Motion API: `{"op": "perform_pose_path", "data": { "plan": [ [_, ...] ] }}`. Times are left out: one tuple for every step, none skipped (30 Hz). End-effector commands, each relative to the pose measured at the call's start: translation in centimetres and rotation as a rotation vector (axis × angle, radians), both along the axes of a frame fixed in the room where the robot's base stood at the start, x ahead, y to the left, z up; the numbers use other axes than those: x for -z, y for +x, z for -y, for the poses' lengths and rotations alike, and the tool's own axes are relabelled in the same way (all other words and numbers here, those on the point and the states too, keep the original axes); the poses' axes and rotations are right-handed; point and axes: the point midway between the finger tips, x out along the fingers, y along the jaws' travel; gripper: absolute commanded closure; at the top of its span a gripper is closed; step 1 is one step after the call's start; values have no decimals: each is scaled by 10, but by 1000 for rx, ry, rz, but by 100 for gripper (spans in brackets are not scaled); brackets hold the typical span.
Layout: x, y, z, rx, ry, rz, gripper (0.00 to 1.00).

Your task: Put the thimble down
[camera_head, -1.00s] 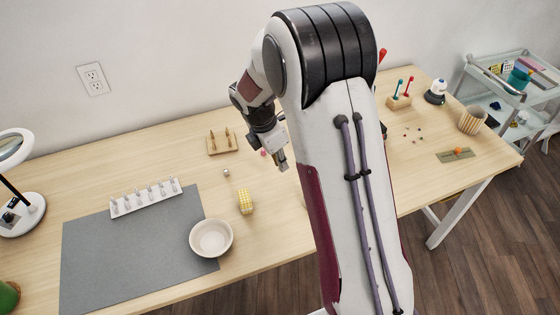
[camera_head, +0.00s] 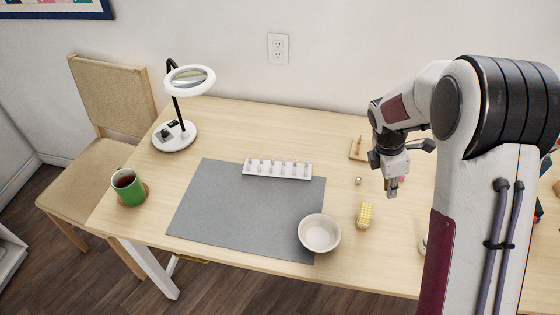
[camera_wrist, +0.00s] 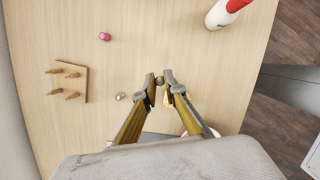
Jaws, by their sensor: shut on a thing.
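My gripper (camera_wrist: 159,77) is shut on a small grey object, apparently the thimble (camera_wrist: 159,81), held between the fingertips. The fingers hide most of it, and its shape is hard to tell. In the head view my gripper (camera_head: 390,188) hangs above the table, right of the yellow checked block, pointing down. A white rack (camera_head: 277,170) with several small grey pieces stands at the back edge of the grey mat (camera_head: 235,215). A small silvery item (camera_head: 359,181) lies on the bare table left of my gripper; it also shows in the wrist view (camera_wrist: 120,97).
The yellow checked block (camera_head: 364,216) and a pale bowl (camera_head: 319,232) stand nearby. A wooden peg stand (camera_wrist: 68,82), a pink item (camera_wrist: 105,37) and a red-topped white bottle (camera_wrist: 224,13) surround the gripper. A magnifier lamp (camera_head: 174,135) and green mug (camera_head: 128,188) stand left.

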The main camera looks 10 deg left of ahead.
Motion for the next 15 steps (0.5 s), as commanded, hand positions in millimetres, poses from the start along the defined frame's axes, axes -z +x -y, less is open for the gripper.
{"op": "perform_pose_path", "data": {
  "plan": [
    [0, 7, -16, -24, 0, 1, 96],
    [0, 11, -25, -44, 0, 1, 96],
    [0, 17, -36, -69, 0, 1, 96],
    [-1, 21, -45, -91, 0, 2, 96],
    [-2, 25, -54, -114, 0, 2, 96],
    [-2, 30, -67, -146, -1, 1, 96],
    [-3, 34, -76, -172, 1, 2, 96],
    [-4, 37, -85, -200, 1, 3, 96],
    [-6, 42, -98, -236, 1, 2, 96],
    [-7, 45, -107, -267, 1, 2, 96],
    [-8, 49, -116, -297, 0, 2, 96],
    [-10, 53, -128, -338, 0, 3, 96],
    [-12, 56, -137, -371, 0, 2, 96],
    [-13, 59, -146, -403, 0, 2, 96],
    [-15, 63, -157, -445, 1, 1, 96]
  ]
}}
